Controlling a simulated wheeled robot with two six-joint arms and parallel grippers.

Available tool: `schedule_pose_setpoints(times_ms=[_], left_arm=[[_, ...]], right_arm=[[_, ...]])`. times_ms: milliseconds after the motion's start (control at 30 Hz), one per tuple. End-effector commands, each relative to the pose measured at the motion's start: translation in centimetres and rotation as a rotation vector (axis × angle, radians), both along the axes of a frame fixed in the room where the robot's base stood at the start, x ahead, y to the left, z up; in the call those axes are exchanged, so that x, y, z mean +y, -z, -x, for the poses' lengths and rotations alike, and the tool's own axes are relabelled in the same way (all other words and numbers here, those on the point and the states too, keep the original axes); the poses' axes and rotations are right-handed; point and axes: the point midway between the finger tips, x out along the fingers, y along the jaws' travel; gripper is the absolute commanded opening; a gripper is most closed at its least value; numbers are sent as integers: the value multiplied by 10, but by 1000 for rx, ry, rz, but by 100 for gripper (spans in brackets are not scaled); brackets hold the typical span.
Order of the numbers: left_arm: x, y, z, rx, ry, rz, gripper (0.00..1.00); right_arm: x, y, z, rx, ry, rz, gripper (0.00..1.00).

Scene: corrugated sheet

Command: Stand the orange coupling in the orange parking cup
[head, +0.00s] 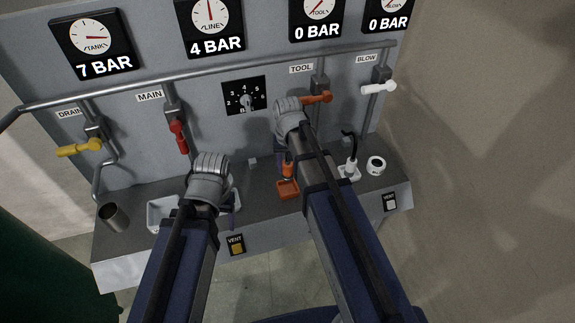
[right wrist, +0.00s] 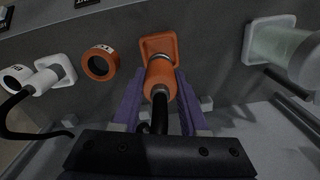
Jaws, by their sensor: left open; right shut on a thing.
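The orange coupling (right wrist: 160,78) is held between the purple fingers of my right gripper (right wrist: 160,105), with its dark hose trailing below. Its far end overlaps the square orange parking cup (right wrist: 158,44); I cannot tell whether it is inside the cup or just above it. In the head view the coupling (head: 287,170) shows directly over the orange cup (head: 288,191), partly hidden by my right arm. My left gripper (head: 231,213) is open, low over the shelf left of the orange cup, mostly hidden behind its own wrist.
An orange ring (right wrist: 98,63) lies beside the orange cup. A white coupling (head: 351,168) stands in a white cup, with a white ring (head: 376,165) to its right. A pale tray (head: 160,214) and a metal cup (head: 113,216) are at left. Valve handles and gauges are on the panel behind.

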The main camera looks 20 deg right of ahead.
Motion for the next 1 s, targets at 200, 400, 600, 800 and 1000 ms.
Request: schedule_pose_setpoints(times_ms=[200, 400, 600, 800, 1000], left_arm=[[0, 24, 0, 0, -1, 0, 63], [0, 29, 0, 0, -1, 0, 63], [0, 28, 0, 0, -1, 0, 63], [0, 28, 0, 0, -1, 0, 63], [0, 28, 0, 0, -1, 0, 63]], right_arm=[[0, 23, 0, 0, 0, 0, 0], [0, 29, 0, 0, 0, 0, 0], [0, 28, 0, 0, 0, 0, 0], [0, 28, 0, 0, 0, 0, 0], [0, 28, 0, 0, 0, 0, 0]])
